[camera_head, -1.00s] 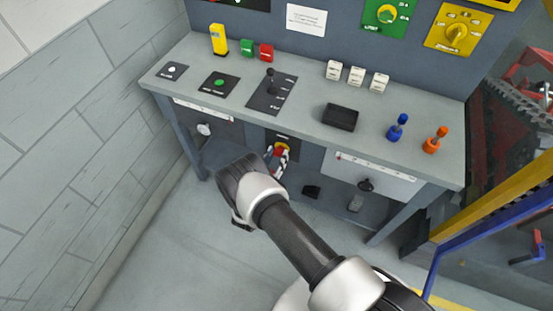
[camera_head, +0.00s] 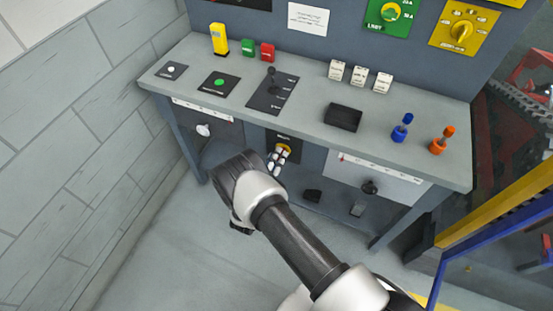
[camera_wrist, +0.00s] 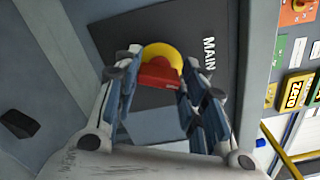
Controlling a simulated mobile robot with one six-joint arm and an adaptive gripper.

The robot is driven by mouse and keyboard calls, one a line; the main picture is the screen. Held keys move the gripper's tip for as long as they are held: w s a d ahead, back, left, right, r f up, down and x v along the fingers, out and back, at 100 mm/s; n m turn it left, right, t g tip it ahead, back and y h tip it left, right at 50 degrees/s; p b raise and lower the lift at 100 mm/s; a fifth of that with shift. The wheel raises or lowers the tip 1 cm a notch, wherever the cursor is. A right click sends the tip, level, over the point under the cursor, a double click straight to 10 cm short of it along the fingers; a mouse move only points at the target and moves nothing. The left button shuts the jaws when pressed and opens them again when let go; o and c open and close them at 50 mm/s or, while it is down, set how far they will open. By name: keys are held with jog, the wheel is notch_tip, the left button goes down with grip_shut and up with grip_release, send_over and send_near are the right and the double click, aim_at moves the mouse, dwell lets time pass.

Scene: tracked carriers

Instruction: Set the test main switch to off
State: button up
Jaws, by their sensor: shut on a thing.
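The main switch is a red handle (camera_wrist: 158,76) on a yellow round base (camera_wrist: 164,56), mounted on a dark panel (camera_wrist: 190,30) lettered "MAIN" in the wrist view. In the head view its yellow base (camera_head: 284,148) shows on the bench's front, below the worktop, with the handle mostly covered by my fingers. My gripper (camera_wrist: 157,84) is shut on the red handle, one finger on each side of it. In the head view my gripper (camera_head: 278,160) reaches the switch from below and the left.
A white panel (camera_head: 375,180) with a black knob is right of the switch. Floor at left is open.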

jog(key=n, duration=0.5)
jog(key=shift+f, duration=0.1)
dwell(0.4)
jog(key=o, duration=1.1)
jog(key=shift+c, duration=0.2)
jog(key=v, duration=1.2)
